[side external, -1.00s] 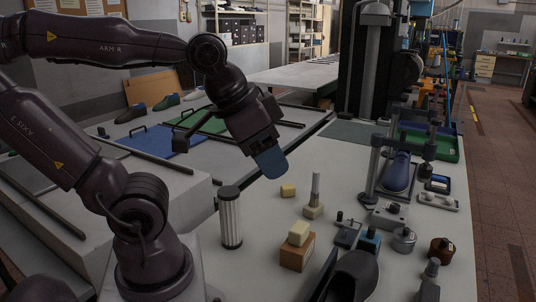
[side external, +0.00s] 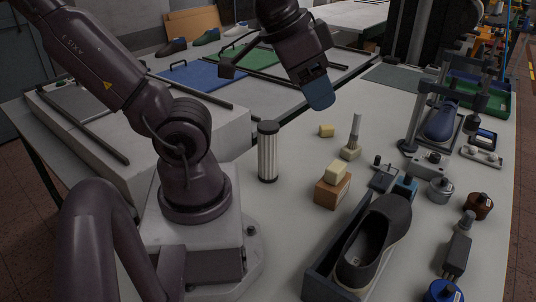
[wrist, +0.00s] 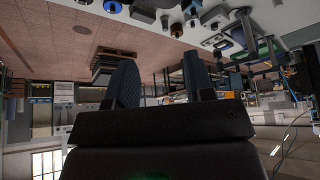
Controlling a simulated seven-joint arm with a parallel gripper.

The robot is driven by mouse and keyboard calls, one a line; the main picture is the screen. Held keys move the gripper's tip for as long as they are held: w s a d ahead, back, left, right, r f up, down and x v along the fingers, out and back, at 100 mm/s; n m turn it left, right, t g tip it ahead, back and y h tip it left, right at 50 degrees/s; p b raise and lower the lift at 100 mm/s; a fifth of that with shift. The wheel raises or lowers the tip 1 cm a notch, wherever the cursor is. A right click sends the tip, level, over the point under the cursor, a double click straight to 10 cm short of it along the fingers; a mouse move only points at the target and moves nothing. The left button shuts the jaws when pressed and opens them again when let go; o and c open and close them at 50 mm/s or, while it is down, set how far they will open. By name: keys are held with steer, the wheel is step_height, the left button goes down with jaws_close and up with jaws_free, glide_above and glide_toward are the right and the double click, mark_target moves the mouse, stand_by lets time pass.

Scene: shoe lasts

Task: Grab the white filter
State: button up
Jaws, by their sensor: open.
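The white filter (side external: 268,155) is a pleated white cylinder with dark end caps. It stands upright on the grey table, just right of my arm's base in the side view. My gripper (side external: 320,98) hangs above the table, up and to the right of the filter, clear of it. One blue finger pad shows there. In the wrist view my gripper (wrist: 161,75) shows two dark fingers apart with nothing between them. The filter cannot be made out in the wrist view, which looks upside down across the room.
Right of the filter are a yellow block (side external: 326,131), a brush (side external: 353,138) and a cream block on a brown box (side external: 331,193). A dark shoe (side external: 372,240) in a tray lies at the front. A press stand (side external: 418,115) rises at right. Bare table surrounds the filter's right side.

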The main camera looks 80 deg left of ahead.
steer(key=o, duration=0.7)
steer(key=m+g+y, duration=0.6)
steer(key=m+y, duration=1.1)
steer(key=y, duration=0.1)
glide_toward(268, 156)
steer(key=shift+w+f, duration=0.4)
steer(key=shift+f, duration=0.35)
steer(key=shift+a+f+m, duration=0.1)
steer(key=shift+a+m, duration=0.1)
steer(key=shift+m, duration=0.1)
steer(key=a, duration=1.2)
steer(key=shift+s+a+f, duration=0.25)
steer(key=shift+s+a, duration=0.05)
steer(key=shift+a, duration=0.05)
